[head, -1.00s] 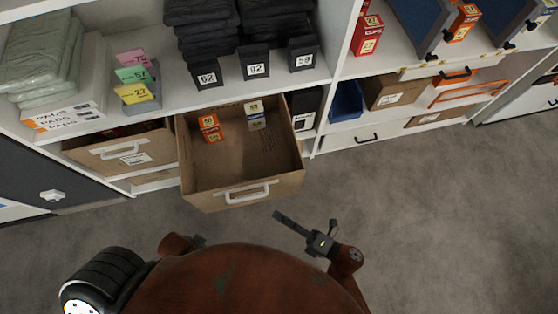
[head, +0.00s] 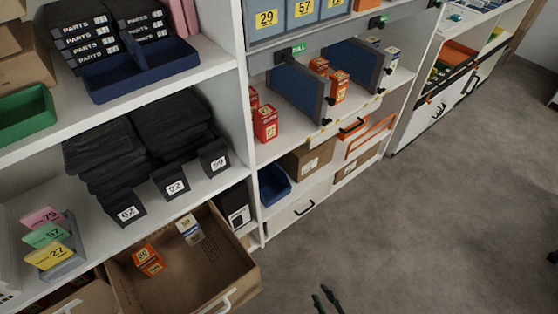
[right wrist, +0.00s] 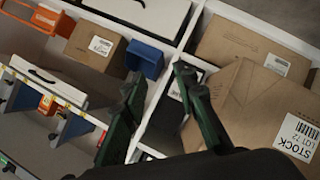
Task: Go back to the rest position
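My right gripper (head: 322,294) shows at the bottom edge of the head view, above the grey floor. Only the ends of its two dark fingers are in the picture. In the right wrist view the right gripper (right wrist: 158,86) has its fingers apart, with nothing between them. My left gripper is not in view. The pulled-out cardboard drawer (head: 205,298) is left of the right gripper and apart from it. It holds an orange box pair (head: 148,260) and a white-and-blue box (head: 189,229).
Shelving runs along the left and back, with black packs (head: 132,160), a blue tray (head: 140,70) and dark blue dividers (head: 297,88). A blue bin (head: 273,185) sits low beside a carton (head: 308,158). The grey floor (head: 430,215) at right is clear.

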